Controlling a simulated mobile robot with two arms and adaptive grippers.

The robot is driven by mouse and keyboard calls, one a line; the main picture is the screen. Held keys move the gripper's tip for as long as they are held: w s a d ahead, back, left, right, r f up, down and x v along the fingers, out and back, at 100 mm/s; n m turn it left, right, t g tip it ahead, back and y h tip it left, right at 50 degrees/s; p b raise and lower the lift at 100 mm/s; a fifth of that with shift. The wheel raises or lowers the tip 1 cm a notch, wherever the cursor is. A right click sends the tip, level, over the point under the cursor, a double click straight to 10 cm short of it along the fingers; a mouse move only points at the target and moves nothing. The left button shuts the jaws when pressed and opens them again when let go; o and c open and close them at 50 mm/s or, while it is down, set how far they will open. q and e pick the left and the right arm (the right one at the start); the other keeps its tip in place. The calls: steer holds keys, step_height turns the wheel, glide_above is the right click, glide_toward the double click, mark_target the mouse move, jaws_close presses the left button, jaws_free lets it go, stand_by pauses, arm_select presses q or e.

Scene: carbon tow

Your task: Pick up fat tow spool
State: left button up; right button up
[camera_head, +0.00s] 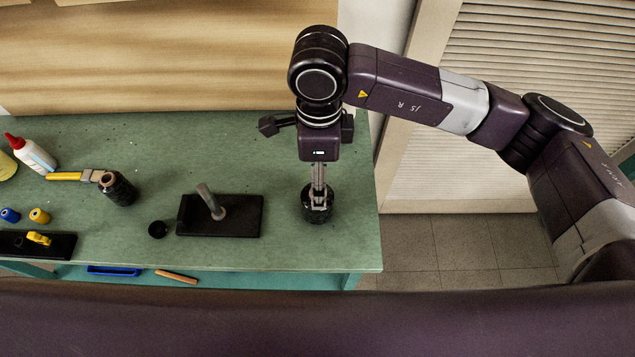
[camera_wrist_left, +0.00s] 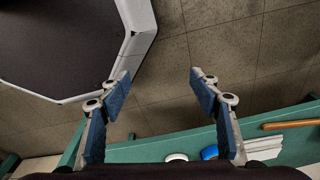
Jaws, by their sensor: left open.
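A black spool (camera_head: 316,214) is at the right end of the green bench, under my right gripper (camera_head: 318,190). The right gripper points down, and its fingers are close together on the top middle of this spool. The spool appears upright; I cannot tell whether it touches the bench. Another wide black spool (camera_head: 123,191) with a pale core lies towards the left of the bench. My left gripper shows only in the left wrist view (camera_wrist_left: 163,82); it is open and empty, with its blue-padded fingers wide apart above the floor.
A black base with a grey peg (camera_head: 212,202) and a small black disc (camera_head: 158,229) are between the two spools. A glue bottle (camera_head: 32,155), a yellow-handled tool (camera_head: 68,176) and small blue and yellow spools (camera_head: 39,215) are at the left. A blue tray (camera_head: 114,270) is below.

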steer(key=f+p, duration=0.1)
steer(key=f, duration=0.1)
steer(key=f+p, duration=0.1)
steer(key=f, duration=0.1)
steer(key=s+f+p, duration=0.1)
steer(key=f, duration=0.1)
steer(key=shift+a+f, duration=0.15)
steer(key=shift+f, duration=0.45)
steer(key=c, duration=1.2)
arm_select(q)
steer(key=s+r, duration=0.3)
steer(key=shift+s+r, duration=0.1)
steer(key=shift+s, duration=0.2)
arm_select(e)
steer(key=shift+w, duration=0.1)
steer(key=shift+c, duration=1.2)
